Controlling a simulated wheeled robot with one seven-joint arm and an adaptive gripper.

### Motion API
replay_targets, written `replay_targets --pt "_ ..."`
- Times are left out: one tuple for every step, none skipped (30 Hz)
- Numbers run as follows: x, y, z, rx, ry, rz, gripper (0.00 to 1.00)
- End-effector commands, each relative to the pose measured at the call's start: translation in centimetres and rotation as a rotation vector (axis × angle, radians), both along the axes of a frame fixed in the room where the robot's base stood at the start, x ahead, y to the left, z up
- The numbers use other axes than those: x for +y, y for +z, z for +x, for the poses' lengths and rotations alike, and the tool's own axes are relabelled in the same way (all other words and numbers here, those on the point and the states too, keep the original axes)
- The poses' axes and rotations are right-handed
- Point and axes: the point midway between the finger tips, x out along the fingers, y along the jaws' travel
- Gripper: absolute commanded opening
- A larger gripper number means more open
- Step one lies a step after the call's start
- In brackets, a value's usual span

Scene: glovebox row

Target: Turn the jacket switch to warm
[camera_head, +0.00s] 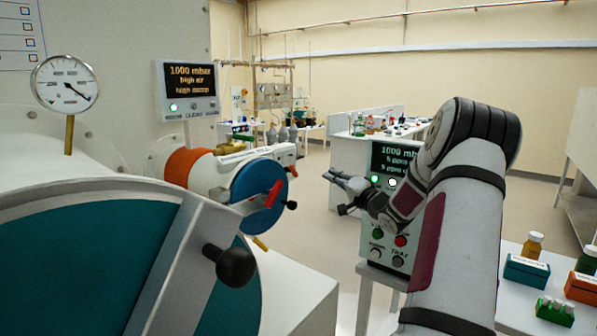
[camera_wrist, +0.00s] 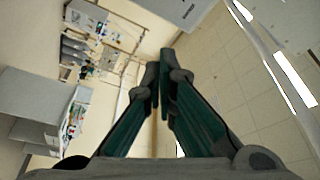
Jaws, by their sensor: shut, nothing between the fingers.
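I cannot make out a switch marked jacket. A control box (camera_head: 385,215) behind my arm has a dark screen, a green button (camera_head: 377,233), a red button (camera_head: 400,241) and two small knobs (camera_head: 398,262) low on its face. Its labels are too small to read surely, and my arm hides its right part. My gripper (camera_head: 335,178) is shut and empty, pointing left in front of the box's left edge, apart from the knobs. In the wrist view my gripper (camera_wrist: 160,60) shows its fingertips together, with floor and distant benches beyond.
A glovebox with a teal round door (camera_head: 60,250) and a black handle knob (camera_head: 236,267) fills the left. A blue-ended cylinder (camera_head: 258,192) with a red lever stands beyond it. A bench (camera_head: 500,290) with bottles and racks is at right. Open floor lies between.

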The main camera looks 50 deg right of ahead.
Motion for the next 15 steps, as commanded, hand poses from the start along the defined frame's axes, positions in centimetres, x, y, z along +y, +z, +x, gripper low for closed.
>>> replay_targets --pt "-0.1 0.0 0.0 -0.003 0.0 0.001 0.0" --pt "-0.1 0.1 0.1 -0.003 0.001 0.001 0.0" --pt "-0.2 0.1 0.4 -0.004 0.001 0.001 0.0" --pt "-0.2 0.2 0.7 -0.005 0.003 0.001 0.0" --pt "-0.2 0.2 1.1 -0.004 0.004 0.001 0.0" --pt "-0.3 0.3 1.6 -0.004 0.004 0.001 0.0" --pt "-0.4 0.4 2.1 -0.004 0.004 0.001 0.0" --pt "-0.5 0.5 2.6 -0.005 0.004 0.001 0.0" --pt "-0.7 0.6 3.3 -0.004 0.004 0.001 0.0" --pt "-0.8 0.6 3.9 -0.005 0.005 0.001 0.0" --pt "-0.9 0.7 4.4 -0.005 0.004 0.0 0.0" --pt "-1.1 0.9 5.1 -0.003 0.003 0.001 0.0" --pt "-1.2 1.0 5.6 -0.004 0.003 0.0 0.0" --pt "-1.3 1.0 6.1 -0.003 0.003 0.0 0.0" --pt "-1.5 1.1 6.7 -0.004 0.002 0.0 0.0"
